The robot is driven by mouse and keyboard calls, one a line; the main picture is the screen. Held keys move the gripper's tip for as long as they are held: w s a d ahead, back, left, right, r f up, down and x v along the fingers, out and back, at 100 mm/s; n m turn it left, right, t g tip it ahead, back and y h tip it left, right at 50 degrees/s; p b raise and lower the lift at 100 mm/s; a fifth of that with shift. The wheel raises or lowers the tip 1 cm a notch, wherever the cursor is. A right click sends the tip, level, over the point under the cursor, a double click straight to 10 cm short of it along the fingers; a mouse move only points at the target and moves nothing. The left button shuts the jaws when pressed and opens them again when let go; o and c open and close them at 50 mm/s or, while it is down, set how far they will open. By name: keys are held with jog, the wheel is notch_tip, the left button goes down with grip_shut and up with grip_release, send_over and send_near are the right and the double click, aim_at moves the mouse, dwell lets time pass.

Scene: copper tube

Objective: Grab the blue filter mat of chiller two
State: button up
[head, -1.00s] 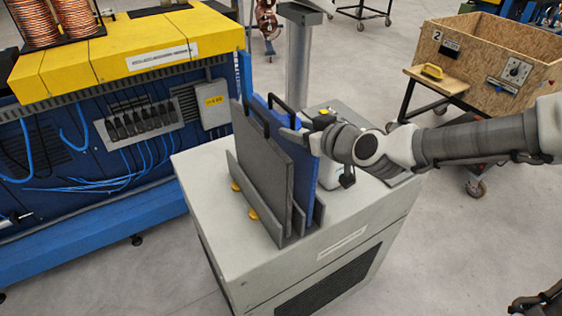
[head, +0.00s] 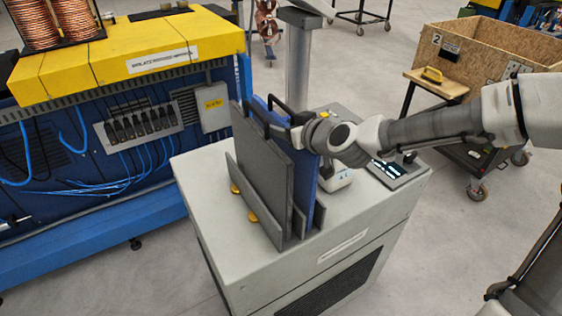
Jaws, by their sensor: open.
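The blue filter mat (head: 306,182) stands upright in a grey slotted holder (head: 262,208) on top of a grey cabinet (head: 200,170). A dark grey mat (head: 265,170) stands in front of it and hides most of its face. Both mats have black handles at the top; one handle (head: 290,117) shows behind the grey mat. My gripper (head: 286,132) is at the upper edge of the mats, beside the handles. Its fingertips are small and partly hidden, and I cannot tell whether they touch a handle. It holds nothing that I can see lifted.
A blue machine with a yellow top (head: 125,55) stands to the left. A grey post (head: 300,60) rises behind the cabinet. A control panel (head: 398,170) is at the cabinet's right. A wooden crate (head: 490,60) on a cart is at the upper right. Clear floor lies between.

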grip_shut()
dwell(1.4)
